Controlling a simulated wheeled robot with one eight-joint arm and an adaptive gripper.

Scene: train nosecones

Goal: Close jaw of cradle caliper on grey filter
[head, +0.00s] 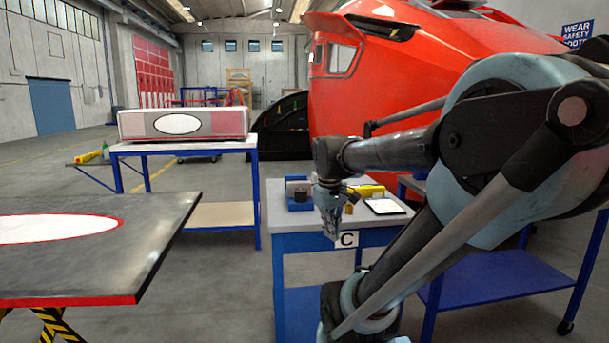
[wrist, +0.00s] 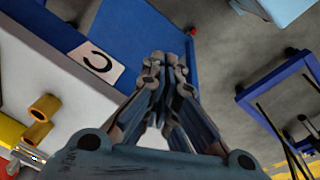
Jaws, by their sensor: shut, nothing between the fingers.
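In the head view a dark grey cylinder (head: 301,194) sits in a small blue holder (head: 291,204) at the back left of the grey worktable (head: 283,225). These look like the filter and the cradle caliper; the jaw's position is too small to tell. My gripper (head: 330,232) hangs at the table's front edge, right of and nearer than the holder, beside the C label. In the wrist view its fingers (wrist: 170,62) are together and empty, pointing past the table edge. The filter cannot be made out clearly there.
A yellow case (head: 367,190), a brass-coloured piece (head: 349,208) and a tablet-like item (head: 385,206) lie on the worktable's right. The C label (head: 347,240) is at its front. A dark-topped table (head: 150,245) stands left. The red nosecone (head: 420,75) is behind.

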